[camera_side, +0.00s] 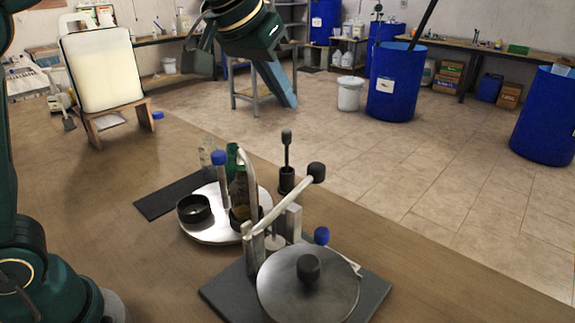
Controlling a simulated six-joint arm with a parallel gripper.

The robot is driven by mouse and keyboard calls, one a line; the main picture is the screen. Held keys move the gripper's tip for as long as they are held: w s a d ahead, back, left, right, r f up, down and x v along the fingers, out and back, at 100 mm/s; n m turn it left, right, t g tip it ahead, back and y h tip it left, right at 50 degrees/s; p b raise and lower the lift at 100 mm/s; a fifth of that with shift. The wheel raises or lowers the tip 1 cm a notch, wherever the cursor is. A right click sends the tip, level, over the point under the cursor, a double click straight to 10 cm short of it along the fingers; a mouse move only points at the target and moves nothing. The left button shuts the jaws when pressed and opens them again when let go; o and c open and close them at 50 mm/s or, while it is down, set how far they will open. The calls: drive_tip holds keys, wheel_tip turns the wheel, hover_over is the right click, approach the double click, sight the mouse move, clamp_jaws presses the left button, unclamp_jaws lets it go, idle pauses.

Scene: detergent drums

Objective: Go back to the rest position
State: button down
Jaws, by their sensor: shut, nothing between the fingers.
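My gripper (284,93) hangs in the air at the top of the view, left of centre. Its blue-grey fingers point down and to the right, closed together with nothing between them. It is well above the wooden table (400,270) and apart from everything on it. In the picture it overlaps a grey-blue stand (243,101) on the floor behind. My dark green arm enters from the left edge and the top. The upper part of the arm is cut off by the frame.
A round steel plate (215,238) holds a black cup (194,209), bottles and a blue-capped post. In front stands a lidded steel press (308,285) on a dark base. A pale yellow container (103,68) stands on a wooden stand. Blue drums (395,85) stand on the tiled floor.

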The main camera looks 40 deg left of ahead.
drive_tip(key=s+a+f, duration=0.1)
drive_tip(key=s+a, duration=0.2)
drive_tip(key=s, duration=0.8)
drive_tip(key=s+f+g, duration=0.1)
drive_tip(key=s+f, duration=0.8)
drive_tip(key=f, duration=0.1)
drive_tip(key=shift+f+m, duration=0.3)
